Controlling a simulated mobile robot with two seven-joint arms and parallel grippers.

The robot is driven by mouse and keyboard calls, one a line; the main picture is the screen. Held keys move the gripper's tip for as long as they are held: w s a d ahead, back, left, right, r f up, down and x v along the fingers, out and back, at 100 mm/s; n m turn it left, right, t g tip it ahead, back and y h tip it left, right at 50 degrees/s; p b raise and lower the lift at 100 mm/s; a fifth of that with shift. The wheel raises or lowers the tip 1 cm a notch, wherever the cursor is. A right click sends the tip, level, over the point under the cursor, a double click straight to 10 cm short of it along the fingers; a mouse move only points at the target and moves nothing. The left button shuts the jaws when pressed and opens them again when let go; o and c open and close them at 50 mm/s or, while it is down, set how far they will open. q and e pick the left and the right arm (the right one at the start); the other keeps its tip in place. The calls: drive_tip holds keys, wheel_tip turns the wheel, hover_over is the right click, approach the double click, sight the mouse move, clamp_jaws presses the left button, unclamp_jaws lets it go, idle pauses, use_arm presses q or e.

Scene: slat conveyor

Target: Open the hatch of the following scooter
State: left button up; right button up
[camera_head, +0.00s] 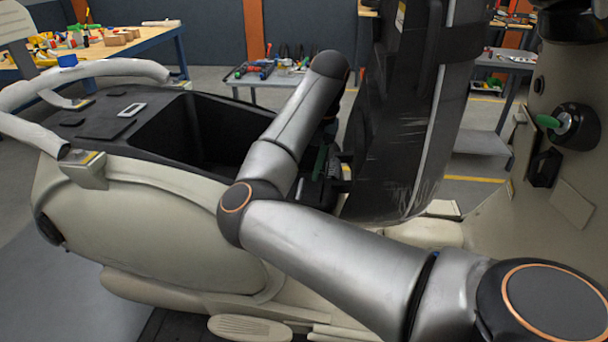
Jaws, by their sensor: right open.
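The cream scooter (150,210) stands across the view with its rear at the left. Its hatch, the black seat (405,120) with clear wrap on it, stands raised upright at the front end of the open black storage compartment (215,130). My right arm reaches across the scooter's side to the space between compartment and seat. My right gripper (329,165) is open there, beside the lower part of the raised seat and mostly hidden behind my arm; I cannot tell whether it touches the seat. My left gripper is out of view.
A green key (548,121) sits in the lock on the front panel at right. Wrapped grab rails (90,75) rise at the scooter's rear. Workbenches with tools (150,45) and a small grey table (270,78) stand behind. Grey floor is clear at lower left.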

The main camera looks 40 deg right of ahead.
drive_tip(key=shift+w+a+f, duration=0.1)
drive_tip(key=shift+w+f, duration=0.1)
drive_tip(key=shift+f, duration=0.8)
clamp_jaws()
idle(0.8)
